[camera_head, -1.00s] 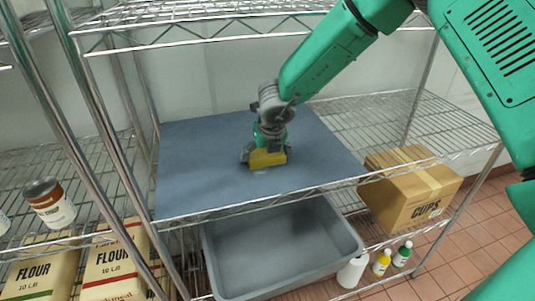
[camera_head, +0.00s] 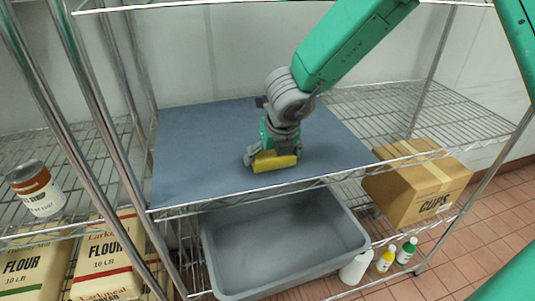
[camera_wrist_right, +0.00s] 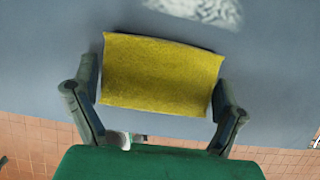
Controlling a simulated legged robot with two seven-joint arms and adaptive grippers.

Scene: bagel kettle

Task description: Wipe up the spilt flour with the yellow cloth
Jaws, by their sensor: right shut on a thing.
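The yellow cloth (camera_head: 274,161) is a flat folded block in my right gripper (camera_head: 271,157). In the right wrist view, the cloth (camera_wrist_right: 160,75) spans between the two fingers, which are shut on its sides. It is low over the blue-grey shelf mat (camera_head: 200,140), near the front edge; I cannot tell whether it touches. The spilt flour (camera_wrist_right: 200,9) is a pale speckled patch on the mat at the top of the wrist view, apart from the cloth and partly cut off by the frame. In the head view the flour is not visible. My left gripper is not in view.
A grey bin (camera_head: 280,245) sits below the shelf. A cardboard cups box (camera_head: 418,187) stands at right, with several bottles (camera_head: 385,258) near it. Flour bags (camera_head: 105,260) and a can (camera_head: 35,187) are at left. Metal posts frame the shelf. The mat's right side is clear.

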